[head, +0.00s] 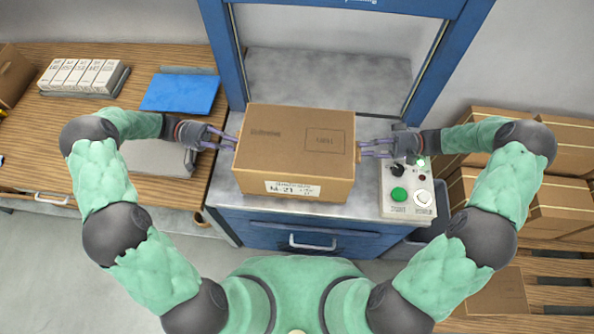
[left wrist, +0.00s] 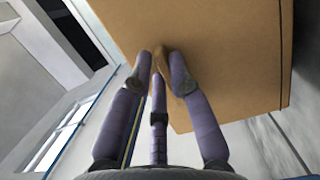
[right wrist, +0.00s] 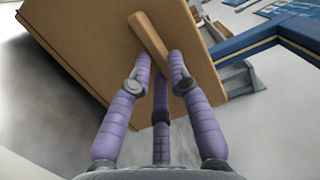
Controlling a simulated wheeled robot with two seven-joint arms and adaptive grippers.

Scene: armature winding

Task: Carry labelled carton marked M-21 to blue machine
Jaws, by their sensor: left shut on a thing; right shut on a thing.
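The brown carton (head: 294,145) is in the middle of the head view, in front of my chest. Its white label (head: 292,189) faces me and reads M-21. My left gripper (head: 230,143) is shut on a grip bar (left wrist: 161,62) on the carton's left side. My right gripper (head: 367,148) is shut on a similar bar (right wrist: 150,38) on its right side. The carton is over the grey bed of the blue machine (head: 233,60) and looks roughly level. I cannot tell whether its underside touches the bed.
A control panel (head: 408,190) with a green button stands on the bed at right, close to my right gripper. Blue uprights flank the opening behind the carton. A wooden bench (head: 60,135) with a blue sheet (head: 180,93) is at left. Several cartons (head: 560,150) are stacked at right.

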